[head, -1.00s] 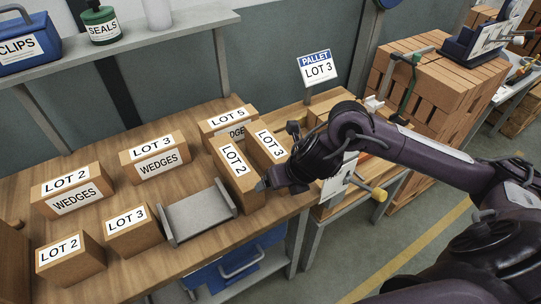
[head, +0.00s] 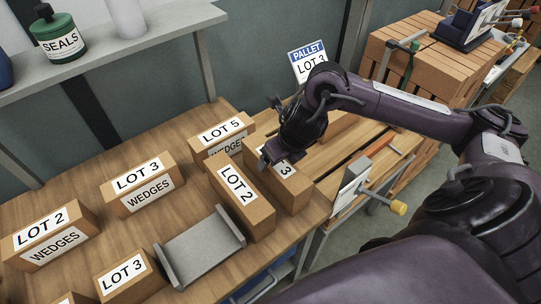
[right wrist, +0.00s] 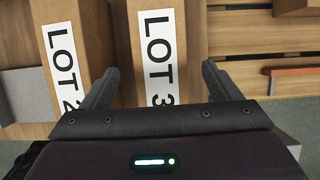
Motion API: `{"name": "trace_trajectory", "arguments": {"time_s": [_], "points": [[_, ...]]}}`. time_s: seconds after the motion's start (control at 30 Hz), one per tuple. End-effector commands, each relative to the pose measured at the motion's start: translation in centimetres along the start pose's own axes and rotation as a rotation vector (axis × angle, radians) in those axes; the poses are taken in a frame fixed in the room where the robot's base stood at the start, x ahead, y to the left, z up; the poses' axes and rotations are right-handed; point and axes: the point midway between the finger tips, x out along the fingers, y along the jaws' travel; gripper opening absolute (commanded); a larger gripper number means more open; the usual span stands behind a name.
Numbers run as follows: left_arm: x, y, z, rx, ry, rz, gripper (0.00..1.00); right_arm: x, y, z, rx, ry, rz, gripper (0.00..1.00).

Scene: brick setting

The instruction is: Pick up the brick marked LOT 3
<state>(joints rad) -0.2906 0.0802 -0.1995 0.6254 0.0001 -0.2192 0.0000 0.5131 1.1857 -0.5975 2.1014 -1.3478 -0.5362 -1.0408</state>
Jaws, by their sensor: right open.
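A long tan brick labelled LOT 3 (head: 291,190) lies near the table's right edge, beside a brick labelled LOT 2 (head: 259,215). My right gripper (head: 278,158) is over the LOT 3 brick and hides part of its label in the head view. In the right wrist view the LOT 3 brick (right wrist: 190,50) lies between my open fingers (right wrist: 160,70). The left finger overlaps the edge of the LOT 2 brick (right wrist: 90,30) in that view. I cannot tell how far the fingertips are above the bricks. My left gripper is out of view.
Other blocks marked LOT 3 stand at the back (head: 147,200) and front (head: 133,292). A LOT 5 WEDGES block (head: 240,145) is behind the LOT 2 brick. A grey tray (head: 200,250) sits left of the LOT 2 brick. A slatted pallet (head: 345,160) adjoins on the right.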

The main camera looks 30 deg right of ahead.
Motion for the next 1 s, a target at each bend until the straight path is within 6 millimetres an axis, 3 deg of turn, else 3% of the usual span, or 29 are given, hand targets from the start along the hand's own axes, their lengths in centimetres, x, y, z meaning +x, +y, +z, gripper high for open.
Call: {"name": "trace_trajectory", "arguments": {"time_s": [0.27,0.43,0.7,1.0], "points": [[-1.3,0.4,2.5,0.001,-0.039,0.005,0.36,3.5,0.0,0.2,0.003,0.004,0.000,0.84],[-1.4,0.3,1.9,0.001,-0.030,0.004,0.36,5.7,-0.1,0.3,0.002,0.000,-0.001,0.84],[-1.4,0.0,-0.2,0.001,0.001,0.001,0.36,6.2,-0.1,0.2,0.000,-0.001,-0.002,0.84],[-1.4,0.2,0.7,0.001,-0.012,0.002,0.36,6.1,-0.1,0.2,0.000,-0.001,-0.002,0.46]]}}
